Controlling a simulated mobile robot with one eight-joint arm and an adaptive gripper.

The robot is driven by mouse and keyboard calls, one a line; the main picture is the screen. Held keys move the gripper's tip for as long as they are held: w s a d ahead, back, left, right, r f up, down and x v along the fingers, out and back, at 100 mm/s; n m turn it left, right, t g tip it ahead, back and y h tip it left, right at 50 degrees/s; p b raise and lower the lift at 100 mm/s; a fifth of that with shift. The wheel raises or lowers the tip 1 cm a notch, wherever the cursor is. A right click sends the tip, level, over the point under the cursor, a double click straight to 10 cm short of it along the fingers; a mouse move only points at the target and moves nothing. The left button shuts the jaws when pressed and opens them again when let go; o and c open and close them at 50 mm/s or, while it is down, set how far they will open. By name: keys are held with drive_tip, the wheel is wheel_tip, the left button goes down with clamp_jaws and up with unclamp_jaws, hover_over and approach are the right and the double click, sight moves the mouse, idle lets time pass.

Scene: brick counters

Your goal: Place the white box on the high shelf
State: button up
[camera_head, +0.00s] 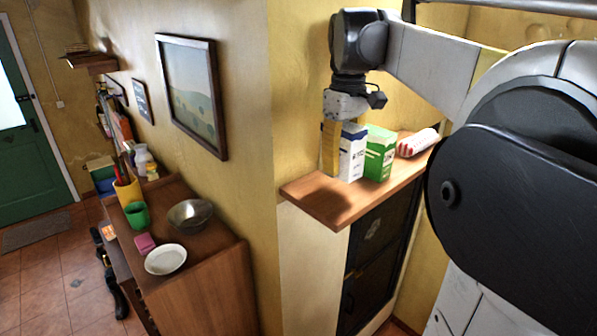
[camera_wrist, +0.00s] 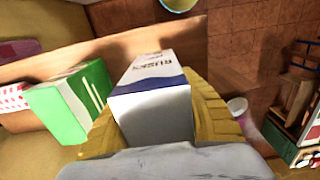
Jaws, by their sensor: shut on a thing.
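The white box (camera_head: 352,152), with a blue band and dark lettering, is upright at the wooden shelf (camera_head: 326,199), beside a green and white box (camera_head: 379,153). My gripper (camera_head: 337,146) reaches down from above and is shut on the white box. In the wrist view the white box (camera_wrist: 152,88) sits between the two yellow fingers of my gripper (camera_wrist: 155,115). The head view does not clearly show whether its bottom touches the shelf; my finger hides part of its left side.
A red and white package (camera_head: 417,142) lies farther right on the same shelf. A wooden cabinet at left holds a metal bowl (camera_head: 190,214), a white dish (camera_head: 166,259) and a green cup (camera_head: 137,215). The shelf's front left end is bare. A small high shelf (camera_head: 92,62) is on the far left wall.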

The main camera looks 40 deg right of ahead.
sight(345, 124)
drive_tip(key=shift+w+f+p, duration=0.15)
drive_tip(key=shift+f+p, duration=0.2)
drive_tip(key=shift+f, duration=2)
drive_tip(key=o, duration=1.1)
drive_tip(key=shift+f, duration=0.1)
drive_tip(key=shift+o, duration=0.2)
wheel_tip(345, 124, up, 12)
drive_tip(key=shift+r+b, duration=0.15)
drive_tip(key=shift+b, duration=0.5)
